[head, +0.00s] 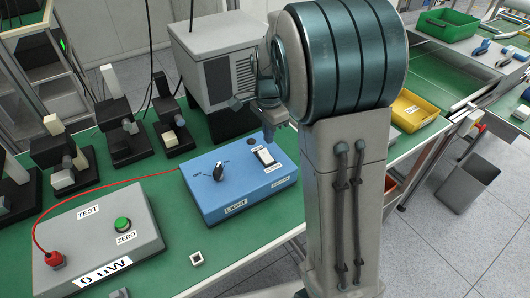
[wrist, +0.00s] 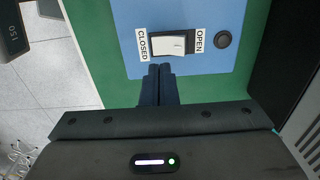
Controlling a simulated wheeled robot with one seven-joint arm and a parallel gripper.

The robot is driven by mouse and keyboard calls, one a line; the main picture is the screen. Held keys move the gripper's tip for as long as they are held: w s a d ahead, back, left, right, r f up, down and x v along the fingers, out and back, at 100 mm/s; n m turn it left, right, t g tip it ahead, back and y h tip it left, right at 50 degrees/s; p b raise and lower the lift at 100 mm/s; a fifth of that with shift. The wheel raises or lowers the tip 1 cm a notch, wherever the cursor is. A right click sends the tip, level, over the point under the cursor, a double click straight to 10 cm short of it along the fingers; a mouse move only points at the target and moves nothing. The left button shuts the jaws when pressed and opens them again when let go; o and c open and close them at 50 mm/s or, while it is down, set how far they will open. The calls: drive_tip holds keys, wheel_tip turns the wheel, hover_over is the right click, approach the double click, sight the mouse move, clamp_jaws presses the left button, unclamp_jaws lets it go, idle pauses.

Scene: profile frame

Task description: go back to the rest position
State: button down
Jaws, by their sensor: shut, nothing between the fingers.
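My gripper (wrist: 158,72) is shut and empty in the wrist view. Its fingertips are over the edge of the blue LIGHT box (wrist: 210,65), just beside the white rocker switch (wrist: 172,43) marked CLOSED and OPEN. I cannot tell whether they touch the box. In the head view my gripper (head: 269,132) shows above the back of the blue box (head: 215,208), partly hidden by my arm. The box has a black knob (head: 219,172) and the rocker switch (head: 264,157).
A grey TEST box (head: 90,225) with a green button (head: 122,224) stands left, reading 0 uW. A red cable joins it toward the blue box. A grey instrument (head: 215,60) and several black mounts stand behind. A yellow bin (head: 408,112) is right of my arm.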

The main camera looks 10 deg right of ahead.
drive_tip(key=s+r+n+t, duration=0.1)
drive_tip(key=s+r+n, duration=0.2)
drive_tip(key=s+n, duration=0.4)
drive_tip(key=s+r+n+t, duration=0.2)
drive_tip(key=s+n, duration=0.5)
drive_tip(key=s, duration=0.7)
drive_tip(key=shift+r+n+t, duration=0.3)
drive_tip(key=shift+r, duration=0.45)
drive_tip(key=shift+s, duration=0.1)
